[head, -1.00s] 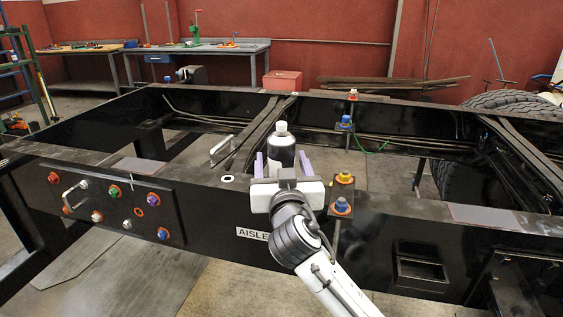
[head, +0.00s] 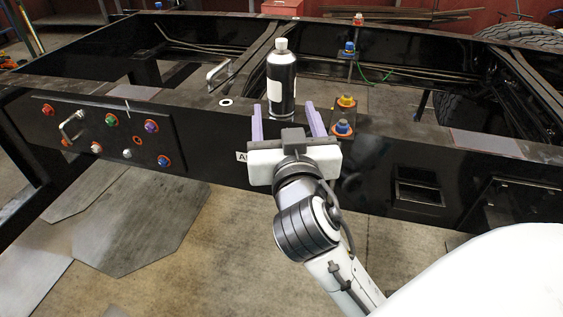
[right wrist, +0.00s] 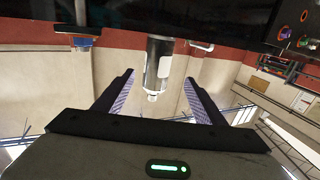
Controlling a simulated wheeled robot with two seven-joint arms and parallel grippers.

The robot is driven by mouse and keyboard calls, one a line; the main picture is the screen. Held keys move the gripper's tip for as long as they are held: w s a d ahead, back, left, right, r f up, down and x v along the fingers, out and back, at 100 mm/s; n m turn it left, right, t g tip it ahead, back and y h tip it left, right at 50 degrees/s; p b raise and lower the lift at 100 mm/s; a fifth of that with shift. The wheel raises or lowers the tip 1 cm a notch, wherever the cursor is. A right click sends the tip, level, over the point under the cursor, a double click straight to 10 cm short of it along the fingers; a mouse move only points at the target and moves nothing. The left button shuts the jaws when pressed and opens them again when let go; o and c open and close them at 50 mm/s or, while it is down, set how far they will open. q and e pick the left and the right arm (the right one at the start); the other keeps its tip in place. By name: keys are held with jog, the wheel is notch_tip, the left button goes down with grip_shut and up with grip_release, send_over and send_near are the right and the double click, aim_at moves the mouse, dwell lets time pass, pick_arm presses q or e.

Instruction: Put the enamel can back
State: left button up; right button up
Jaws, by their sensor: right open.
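The enamel can (head: 281,86) is black with a white label and a white cap. It stands upright on top of the black chassis rail (head: 215,122). My right gripper (head: 283,106) is open and empty, its two lavender fingers pointing towards the can from the near side. In the head view the whole can shows, with its base just beyond the fingers. In the right wrist view, the can (right wrist: 159,62) appears upside down, lined up between the open fingers (right wrist: 158,78), with gaps on both sides. My left gripper is not in view.
Orange and blue fittings (head: 343,128) stand on the rail just right of my right gripper. A panel (head: 105,140) with coloured knobs is on the rail's front face.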

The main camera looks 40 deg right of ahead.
jog(key=s+a+f+n+g+y, duration=0.2)
jog(key=a+f+n+y, duration=0.2)
jog(key=f, duration=0.8)
jog(key=s+a+f+n+g+y, duration=0.1)
jog(key=a+f+n+y, duration=0.3)
jog(key=f, duration=0.9)
jog(key=s+a+f+g+y, duration=0.1)
jog(key=s+a+f+g, duration=0.1)
jog(key=s+f, duration=0.5)
jog(key=s+a+f+g+y, duration=0.2)
jog(key=s+a+f, duration=0.1)
jog(key=s+f, duration=0.4)
jog(key=shift+s+a+f, duration=0.15)
jog(key=shift+s+f, duration=0.15)
jog(key=shift+f, duration=0.6)
